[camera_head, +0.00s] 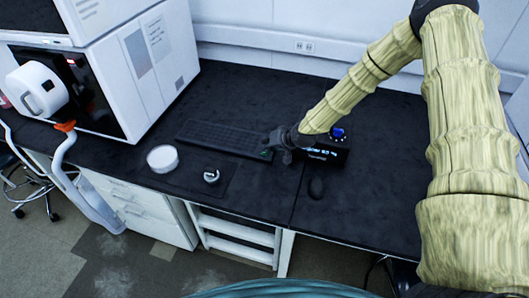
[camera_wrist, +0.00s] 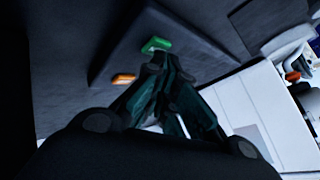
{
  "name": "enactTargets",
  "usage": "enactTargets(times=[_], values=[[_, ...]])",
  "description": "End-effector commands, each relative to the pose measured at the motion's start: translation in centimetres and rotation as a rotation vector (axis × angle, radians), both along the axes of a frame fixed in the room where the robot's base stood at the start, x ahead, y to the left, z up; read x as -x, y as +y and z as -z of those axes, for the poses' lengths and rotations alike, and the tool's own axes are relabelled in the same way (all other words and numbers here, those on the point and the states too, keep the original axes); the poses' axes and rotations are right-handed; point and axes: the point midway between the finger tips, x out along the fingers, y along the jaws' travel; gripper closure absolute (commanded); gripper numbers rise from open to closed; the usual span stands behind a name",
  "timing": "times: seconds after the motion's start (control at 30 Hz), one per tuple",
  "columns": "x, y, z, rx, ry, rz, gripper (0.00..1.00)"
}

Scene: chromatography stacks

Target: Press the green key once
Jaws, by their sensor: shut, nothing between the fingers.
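The green key (camera_wrist: 156,45) shows in the wrist view just beyond the tips of my gripper (camera_wrist: 164,68). An orange key (camera_wrist: 123,79) lies to its left, on the same dark surface. My gripper is shut and empty, its dark fingers together. The fingertips overlap the lower edge of the green key in the picture; I cannot tell whether they touch it. In the head view my gripper (camera_head: 281,146) is at the right end of a black keyboard (camera_head: 222,137), beside a small green spot (camera_head: 265,153).
A black device with a lit display (camera_head: 325,154) and a blue knob (camera_head: 339,133) stands right of my gripper. A large white instrument (camera_head: 150,70) stands at left.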

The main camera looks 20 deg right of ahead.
Motion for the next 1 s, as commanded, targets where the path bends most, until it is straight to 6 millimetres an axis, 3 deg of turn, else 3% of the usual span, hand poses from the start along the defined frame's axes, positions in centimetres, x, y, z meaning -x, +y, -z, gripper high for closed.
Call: enactTargets(times=[0.23,0.67,1.0], values=[[0.0,0.0,-1.1,0.000,0.000,0.000,1.00],[0.0,0.0,-1.4,0.000,0.000,0.000,1.00],[0.0,0.0,-3.8,0.000,-0.002,-0.001,1.00]])
